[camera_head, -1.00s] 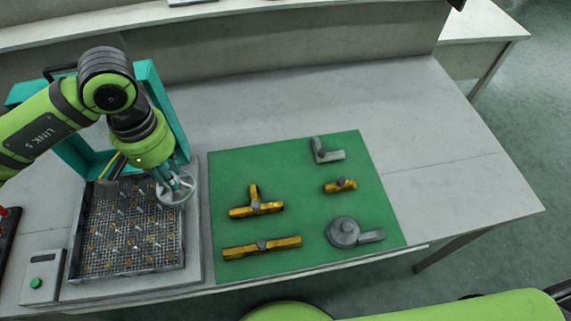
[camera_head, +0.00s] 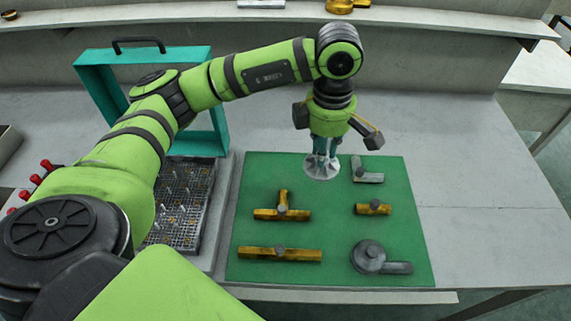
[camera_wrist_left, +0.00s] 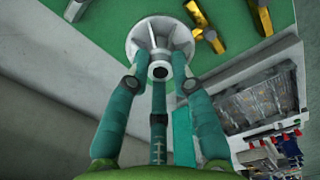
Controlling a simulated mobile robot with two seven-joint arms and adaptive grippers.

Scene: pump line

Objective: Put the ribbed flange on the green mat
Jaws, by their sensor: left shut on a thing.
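The ribbed flange (camera_head: 321,169) is a pale grey disc with ribs and a central hub. My left gripper (camera_head: 321,153) is shut on its hub from above, with the disc facing down. The flange appears over the far part of the green mat (camera_head: 310,228); its exact height above the mat is hard to tell. In the left wrist view the flange (camera_wrist_left: 146,32) sits between the fingers, with green mat (camera_wrist_left: 90,12) behind it. My right gripper is not in view.
A grey elbow part (camera_head: 368,176) lies close right of the flange. Brass tee (camera_head: 282,213), short brass fitting (camera_head: 373,208), long brass bar (camera_head: 280,254) and grey round part (camera_head: 369,257) also lie on the mat. A pin-studded grid tray (camera_head: 182,205) and teal frame (camera_head: 205,62) stand left.

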